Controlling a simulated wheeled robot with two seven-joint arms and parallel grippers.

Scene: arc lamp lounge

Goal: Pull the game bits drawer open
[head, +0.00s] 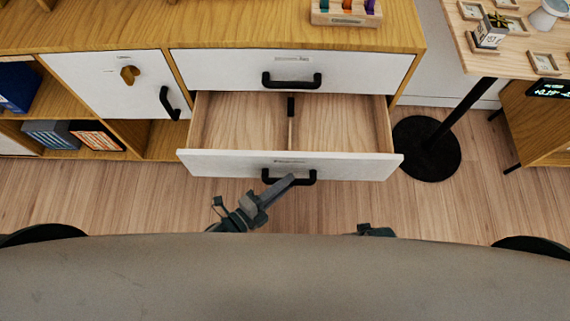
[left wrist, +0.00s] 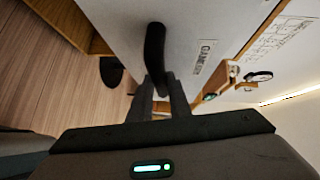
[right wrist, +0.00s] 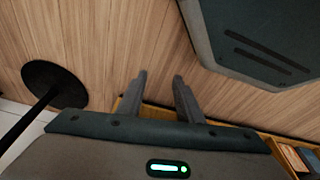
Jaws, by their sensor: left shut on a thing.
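The game bits drawer (head: 230,163) is the lower white-fronted drawer of the wooden cabinet. It stands well open in the head view, its wooden inside bare with a divider down the middle. Its black bar handle (head: 305,179) is on the front; the handle also shows in the left wrist view (left wrist: 155,50), beside a label that reads GAME and more. My left gripper (head: 284,184) is shut on the handle. My right gripper (right wrist: 160,82) is open and empty over the floor in the right wrist view; in the head view its fingers are hidden.
A closed upper drawer (head: 220,68) with a black handle sits above. A cupboard door (head: 100,75) and shelves with books (head: 50,134) are to the left. A black round stand base (head: 427,150) is on the floor just right of the drawer.

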